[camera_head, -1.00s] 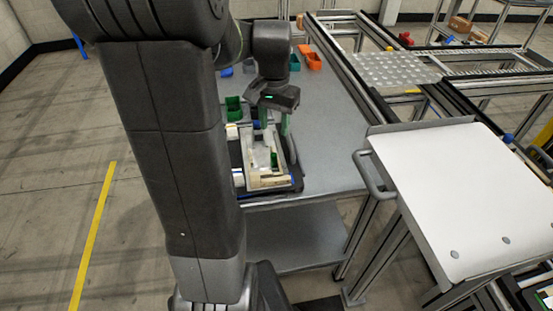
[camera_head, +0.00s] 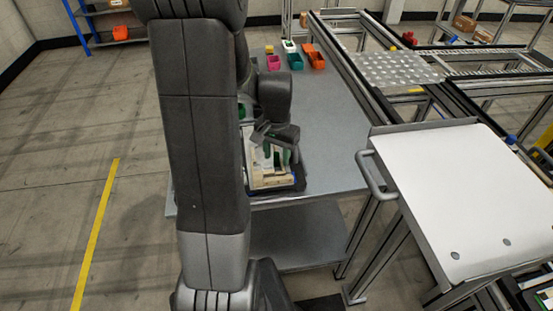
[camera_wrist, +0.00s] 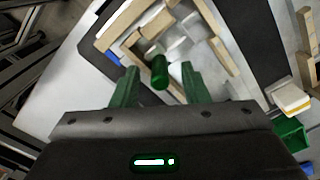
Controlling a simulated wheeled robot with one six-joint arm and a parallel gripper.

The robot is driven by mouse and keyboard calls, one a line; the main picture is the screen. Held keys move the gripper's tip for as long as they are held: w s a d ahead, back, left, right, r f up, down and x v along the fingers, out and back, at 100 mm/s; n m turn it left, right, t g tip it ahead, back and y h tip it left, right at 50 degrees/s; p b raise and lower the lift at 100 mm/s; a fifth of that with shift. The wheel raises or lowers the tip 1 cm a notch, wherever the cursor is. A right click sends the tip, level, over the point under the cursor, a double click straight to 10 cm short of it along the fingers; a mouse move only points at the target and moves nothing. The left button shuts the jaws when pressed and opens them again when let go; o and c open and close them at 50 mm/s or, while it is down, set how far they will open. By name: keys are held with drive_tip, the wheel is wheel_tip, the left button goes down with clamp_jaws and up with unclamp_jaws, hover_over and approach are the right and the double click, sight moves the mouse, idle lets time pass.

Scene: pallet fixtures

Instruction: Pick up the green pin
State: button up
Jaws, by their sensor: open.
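The green pin (camera_wrist: 159,72) stands in a light wooden fixture (camera_wrist: 221,48) in the wrist view, between and a little beyond my fingertips. My gripper (camera_wrist: 159,78) is open, with one green finger on each side of the pin and a gap to both. In the head view my gripper (camera_head: 276,156) hangs low over the fixture (camera_head: 270,182), and the arm hides much of it. I cannot tell the pin from the green fingers there.
The fixture sits on a dark tray (camera_head: 299,178) near the front of the grey table (camera_head: 335,150). Small coloured bins (camera_head: 295,61) stand at the table's back. A white-topped cart (camera_head: 470,190) is to the right. A green bin (camera_wrist: 291,133) shows in the wrist view.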

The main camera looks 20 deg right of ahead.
clamp_jaws()
drive_tip(key=shift+r, duration=0.1)
